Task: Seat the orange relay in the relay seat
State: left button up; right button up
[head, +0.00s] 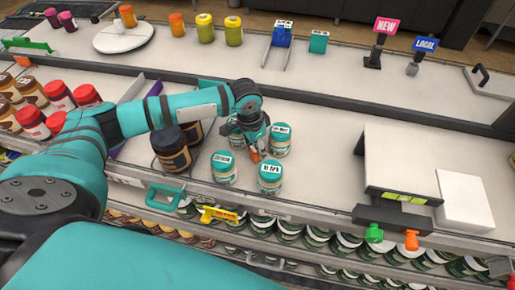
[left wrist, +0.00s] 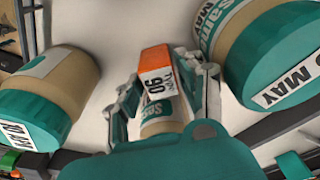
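An orange block-like piece with a white label, the only match I see for the relay, is between the fingers of my left gripper in the left wrist view (left wrist: 158,58). The fingers (left wrist: 163,88) close against its sides. A tan part with a teal label shows just below it; I cannot tell whether it belongs to the same piece. In the head view my left gripper (head: 255,150) points down among teal-lidded jars, with a little orange at its tips. I cannot make out a relay seat. My right gripper is not in view.
Teal-lidded jars (head: 270,178) stand close around my left gripper, with dark jars (head: 172,149) to its left. A white box-like unit (head: 402,158) stands at right. A yellow tag (head: 219,214) marks the front edge. The counter between jars and unit is clear.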

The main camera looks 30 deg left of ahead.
pick_arm(q)
jog(key=shift+f, duration=0.2)
grip_shut()
